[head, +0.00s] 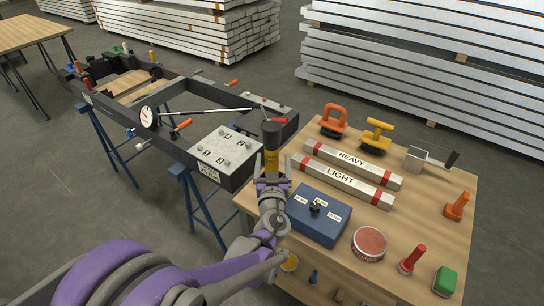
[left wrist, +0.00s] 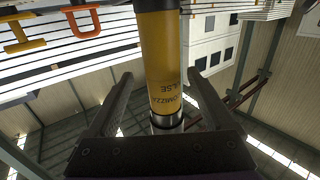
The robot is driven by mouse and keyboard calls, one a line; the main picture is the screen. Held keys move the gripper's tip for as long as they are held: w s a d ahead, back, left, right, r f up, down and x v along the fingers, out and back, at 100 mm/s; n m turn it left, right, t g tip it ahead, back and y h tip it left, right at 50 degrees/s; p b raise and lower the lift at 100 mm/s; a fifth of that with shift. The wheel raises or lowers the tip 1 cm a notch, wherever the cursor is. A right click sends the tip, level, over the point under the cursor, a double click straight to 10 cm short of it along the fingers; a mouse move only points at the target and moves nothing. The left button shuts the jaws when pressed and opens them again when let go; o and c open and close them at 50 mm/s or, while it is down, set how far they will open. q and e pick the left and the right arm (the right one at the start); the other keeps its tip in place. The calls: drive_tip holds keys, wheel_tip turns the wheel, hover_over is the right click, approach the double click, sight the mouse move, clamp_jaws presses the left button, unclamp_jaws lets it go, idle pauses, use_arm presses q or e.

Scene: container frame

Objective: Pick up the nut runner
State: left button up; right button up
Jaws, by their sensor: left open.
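The nut runner (head: 271,158) is a yellow cylinder with a black top end, upright at the left edge of the wooden table in the head view. In the left wrist view the nut runner (left wrist: 162,60) rises between the fingers, with dark lettering and a metal collar low down. My left gripper (head: 271,180) is open, with one finger on each side of the tool; in the left wrist view gaps show between the fingers (left wrist: 160,78) and the yellow body. The tool's lower end is hidden behind my gripper in the head view. My right gripper is not in view.
The wooden table (head: 432,207) also holds a blue box (head: 325,228), the HEAVY bar (head: 352,163), the LIGHT bar (head: 342,181), a round red-topped tin (head: 369,244) and several small tools. A dark frame (head: 200,100) on blue trestles stands behind at left.

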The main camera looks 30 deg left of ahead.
use_arm(q)
drive_tip(key=x, duration=0.5)
drive_tip(key=shift+s+a+r, duration=0.15)
drive_tip(key=shift+r, duration=0.1)
drive_tip(key=shift+s, duration=0.1)
clamp_jaws()
drive_tip(key=shift+r, duration=0.1)
